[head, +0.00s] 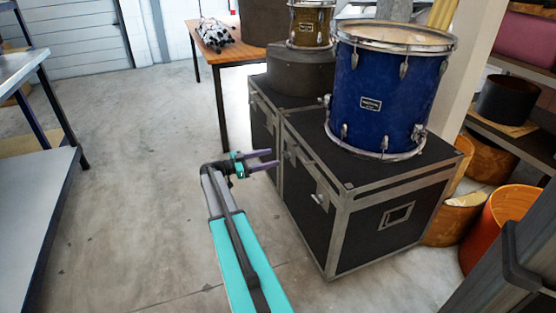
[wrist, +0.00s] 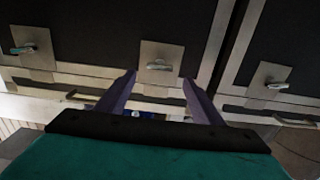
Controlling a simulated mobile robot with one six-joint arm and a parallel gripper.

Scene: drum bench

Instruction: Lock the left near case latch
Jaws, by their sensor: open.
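The near case (head: 389,220) is black with silver edges. Its left latch (head: 291,155) is partly behind my gripper (head: 277,158) in the head view. In the wrist view this latch (wrist: 158,66) is a pale square plate with a small handle lying level across it. My gripper's purple fingers (wrist: 160,77) are open and empty, one to each side of this latch plate. I cannot tell how far the tips are from the case. The near case's other latch (head: 320,199) also shows at the left of the wrist view (wrist: 22,49).
A blue drum (head: 385,95) stands on the near case. The far case (head: 264,125) adjoins it, and its latch (wrist: 278,85) shows with a tilted handle. A wooden table (head: 232,53) stands behind. The floor left of my arm is clear up to a metal bench (head: 30,200).

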